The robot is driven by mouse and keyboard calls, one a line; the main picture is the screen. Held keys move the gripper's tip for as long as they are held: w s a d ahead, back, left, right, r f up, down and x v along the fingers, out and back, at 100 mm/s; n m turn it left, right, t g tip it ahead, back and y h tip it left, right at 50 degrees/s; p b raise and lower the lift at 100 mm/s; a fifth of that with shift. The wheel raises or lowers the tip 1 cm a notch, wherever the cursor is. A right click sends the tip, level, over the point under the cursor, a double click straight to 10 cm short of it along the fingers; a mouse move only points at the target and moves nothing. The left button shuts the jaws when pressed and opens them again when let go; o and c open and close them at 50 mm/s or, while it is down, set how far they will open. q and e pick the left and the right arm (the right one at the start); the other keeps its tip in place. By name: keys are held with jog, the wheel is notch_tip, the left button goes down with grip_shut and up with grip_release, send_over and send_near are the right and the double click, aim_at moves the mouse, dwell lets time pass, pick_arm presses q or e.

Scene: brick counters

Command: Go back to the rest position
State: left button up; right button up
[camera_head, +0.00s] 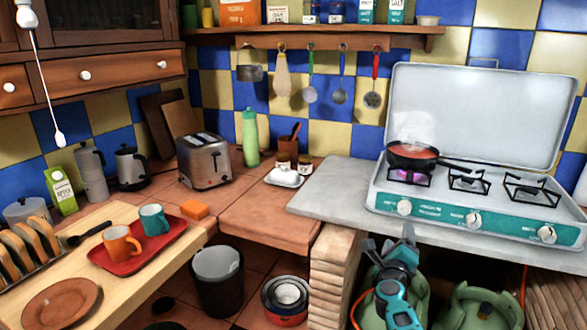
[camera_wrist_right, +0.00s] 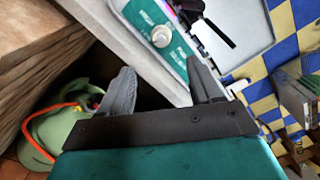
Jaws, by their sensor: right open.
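My right gripper (camera_head: 392,250) is in the lower right of the head view, in front of the counter edge below the stove. In the right wrist view its two grey fingers (camera_wrist_right: 158,88) stand wide apart with nothing between them. The stove's teal front panel with a white knob (camera_wrist_right: 161,36) shows beyond the fingers. My left gripper is not in the head view.
A camping stove (camera_head: 473,219) holds a steaming pan (camera_head: 412,155) over a lit burner. Green gas bottles (camera_head: 480,308) stand under the counter by my right arm, with an orange hose. A red tray (camera_head: 150,254) with two mugs lies on the left table. A bin (camera_head: 218,290) stands on the floor.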

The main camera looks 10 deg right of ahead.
jog(key=s+a+f+n+g+y, duration=0.1)
jog(key=s+a+f+n+y, duration=0.2)
jog(key=s+n, duration=0.8)
jog(key=s+a+f+n+g+y, duration=0.2)
jog(key=s+a+f+n+y, duration=0.2)
jog(key=s+a+f+n, duration=0.3)
jog(key=s+a+f+n+g+y, duration=0.1)
jog(key=s+a+f+n+y, duration=0.3)
jog(key=s+n, duration=1)
jog(key=s+a+f, duration=0.1)
jog(key=a, duration=0.2)
jog(key=shift+n+g, duration=0.3)
jog(key=shift+n, duration=0.1)
